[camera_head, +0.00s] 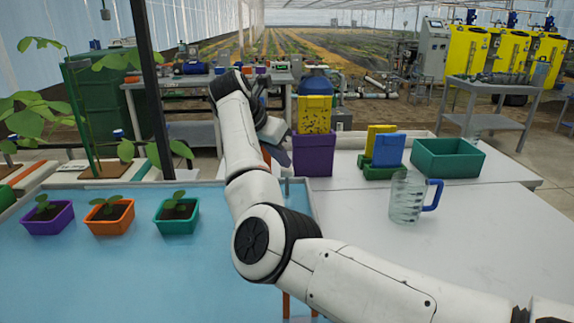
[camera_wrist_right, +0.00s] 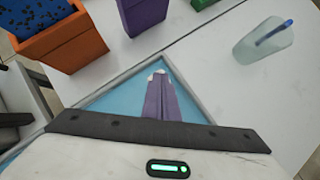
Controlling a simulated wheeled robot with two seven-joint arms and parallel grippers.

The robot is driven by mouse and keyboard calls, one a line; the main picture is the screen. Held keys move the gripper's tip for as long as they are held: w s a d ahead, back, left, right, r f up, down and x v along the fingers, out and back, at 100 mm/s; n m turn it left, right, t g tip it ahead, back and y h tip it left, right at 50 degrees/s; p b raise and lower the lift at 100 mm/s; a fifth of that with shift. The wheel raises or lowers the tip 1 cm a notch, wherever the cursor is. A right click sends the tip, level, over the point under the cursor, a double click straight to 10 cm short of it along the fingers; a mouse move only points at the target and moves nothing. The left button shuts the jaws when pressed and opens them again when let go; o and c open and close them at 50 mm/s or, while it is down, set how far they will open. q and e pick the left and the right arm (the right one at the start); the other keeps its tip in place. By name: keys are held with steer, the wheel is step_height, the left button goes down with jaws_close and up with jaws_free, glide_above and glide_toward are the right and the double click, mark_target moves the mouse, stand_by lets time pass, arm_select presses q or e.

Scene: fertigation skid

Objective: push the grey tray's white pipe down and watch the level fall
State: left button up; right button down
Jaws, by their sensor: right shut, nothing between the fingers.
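The grey tray (camera_head: 297,181) has a thin grey rim around a flat blue surface, and fills the lower left of the head view. Its corner shows in the wrist view (camera_wrist_right: 190,85). My right gripper (camera_head: 280,152) is above the tray's far right corner, and its fingers are shut and empty. The fingers also show in the wrist view (camera_wrist_right: 158,82), pointing at the corner. Small whitish bits show at the fingertips; I cannot tell whether they belong to the white pipe. No pipe stands out elsewhere, and my right arm hides part of the tray. My left gripper is out of view.
Purple (camera_head: 47,218), orange (camera_head: 110,217) and teal (camera_head: 177,216) seedling pots sit in the tray. A purple box (camera_head: 315,157), an orange box (camera_wrist_right: 62,45), a green bin (camera_head: 447,158) and a clear jug (camera_head: 406,203) stand near the gripper or right. The white tabletop front right is clear.

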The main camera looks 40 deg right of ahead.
steer(key=shift+s+a+f+b, duration=0.15)
steer(key=shift+f+b, duration=0.05)
steer(key=shift+f, duration=0.6)
steer(key=shift+s+a+f+b, duration=0.1)
steer(key=shift+f+b, duration=0.1)
steer(key=shift+f, duration=0.6)
steer(key=a, duration=0.2)
steer(key=shift+s+a+r+p, duration=0.15)
steer(key=shift+a+r+p, duration=0.15)
steer(key=shift+a+p, duration=0.1)
step_height(320, 180, up, 10)
steer(key=p, duration=0.1)
glide_above(283, 173)
steer(key=a, duration=0.4)
steer(key=shift+s+d, duration=0.25)
steer(key=shift+s, duration=0.05)
